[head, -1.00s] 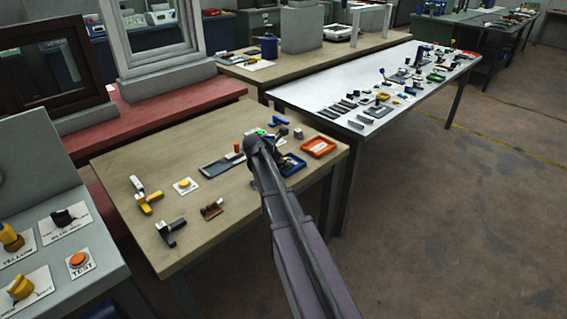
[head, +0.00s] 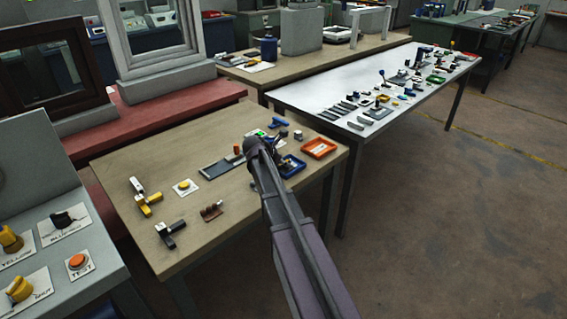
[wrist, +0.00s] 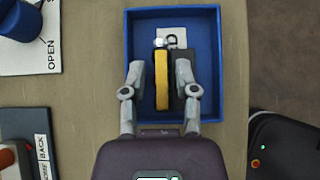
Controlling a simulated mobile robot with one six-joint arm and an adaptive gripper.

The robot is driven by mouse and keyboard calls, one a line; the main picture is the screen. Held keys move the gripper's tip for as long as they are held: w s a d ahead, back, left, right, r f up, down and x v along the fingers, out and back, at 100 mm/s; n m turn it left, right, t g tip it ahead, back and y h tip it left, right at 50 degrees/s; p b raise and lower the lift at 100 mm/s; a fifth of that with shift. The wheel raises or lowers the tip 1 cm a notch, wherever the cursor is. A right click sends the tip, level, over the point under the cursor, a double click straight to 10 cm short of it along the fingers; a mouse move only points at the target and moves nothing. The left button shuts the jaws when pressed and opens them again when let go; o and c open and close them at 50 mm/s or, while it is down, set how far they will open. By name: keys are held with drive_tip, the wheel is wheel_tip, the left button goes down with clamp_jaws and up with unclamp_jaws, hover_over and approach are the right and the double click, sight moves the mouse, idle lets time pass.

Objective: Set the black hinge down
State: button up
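The blue tray (wrist: 212,100) lies on the wooden table; it also shows in the head view (head: 301,168), partly behind my arm. My gripper (wrist: 160,72) is over the tray with its two fingers apart. Between them is a narrow yellow piece (wrist: 162,85) with a silver end, and gaps show on both sides. A black block (wrist: 182,56), which may be the black hinge, is beside it, partly covered by the right finger. I cannot tell whether these two pieces are joined. In the head view my arm hides most of the gripper.
An orange tray (head: 319,148) sits right of the blue tray, near the table edge. A yellow T-shaped part (head: 148,204) and a black T-shaped part (head: 170,233) lie at the table's left front.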

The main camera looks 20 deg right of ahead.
drive_tip(key=p+v, duration=0.7)
drive_tip(key=v, duration=0.3)
drive_tip(key=shift+r, duration=0.3)
drive_tip(key=shift+p+v, duration=0.75)
drive_tip(key=shift+v, duration=0.15)
drive_tip(key=shift+s+a+f, duration=0.1)
drive_tip(key=shift+s+f, duration=0.1)
drive_tip(key=s+a+f+m+y, duration=0.1)
drive_tip(key=s+a+m, duration=0.1)
drive_tip(key=s+m, duration=0.1)
drive_tip(key=s+a+f+m+g+y, duration=0.1)
drive_tip(key=s+a+m, duration=0.1)
drive_tip(key=s+m, duration=0.2)
drive_tip(key=s+a+f+m+y, duration=0.2)
drive_tip(key=s+m, duration=0.2)
drive_tip(key=s, duration=0.1)
drive_tip(key=shift+g, duration=0.3)
drive_tip(key=s+a+f+m+g+y, duration=0.1)
drive_tip(key=s+a+m+y, duration=0.3)
drive_tip(key=s+a+m, duration=0.3)
drive_tip(key=s+m, duration=0.4)
drive_tip(key=shift+s+f, duration=0.15)
drive_tip(key=shift+s, duration=0.05)
wheel_tip(320, 180, up, 5)
drive_tip(key=p, duration=0.5)
